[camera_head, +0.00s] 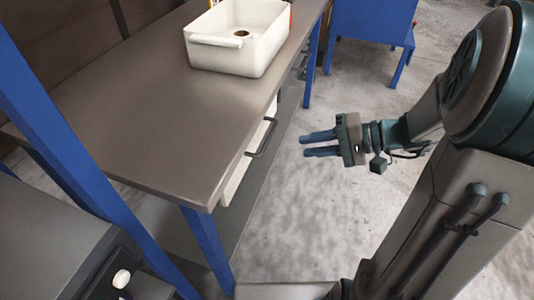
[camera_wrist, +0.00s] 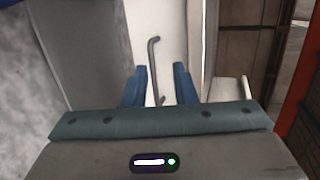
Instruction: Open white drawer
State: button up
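The white drawer (camera_head: 249,150) sits under the front edge of the grey-brown bench, and it looks closed. Its dark bar handle (camera_head: 264,137) stands out from the front. My gripper (camera_head: 304,144) is in the open space to the right of the handle, fingers pointing at it, with a gap between. The two blue fingers are apart and empty. In the wrist view the white drawer front (camera_wrist: 165,38) and the dark handle (camera_wrist: 153,65) lie ahead, and the handle lines up between the open fingers (camera_wrist: 159,78).
The bench top (camera_head: 150,105) carries a white basin (camera_head: 238,50) at the far end. Blue bench legs (camera_head: 208,245) stand near the drawer. A blue table (camera_head: 371,22) is at the back. A grey machine (camera_head: 55,245) is at lower left. The concrete floor (camera_head: 310,215) before the drawer is clear.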

aim_at(267, 140)
jog(key=w+d+f+m+t+y+b, duration=0.1)
jog(key=w+d+f+t+b, duration=0.1)
jog(key=w+f+t+b, duration=0.15)
jog(key=shift+g, duration=0.35)
jog(key=b+x, duration=0.1)
jog(key=x, duration=0.3)
jog(key=b+x, duration=0.1)
jog(key=x, duration=0.8)
jog(key=shift+w+a+f+b, duration=0.1)
jog(key=shift+a+f+b, duration=0.05)
jog(key=shift+f+b, duration=0.25)
grip_shut()
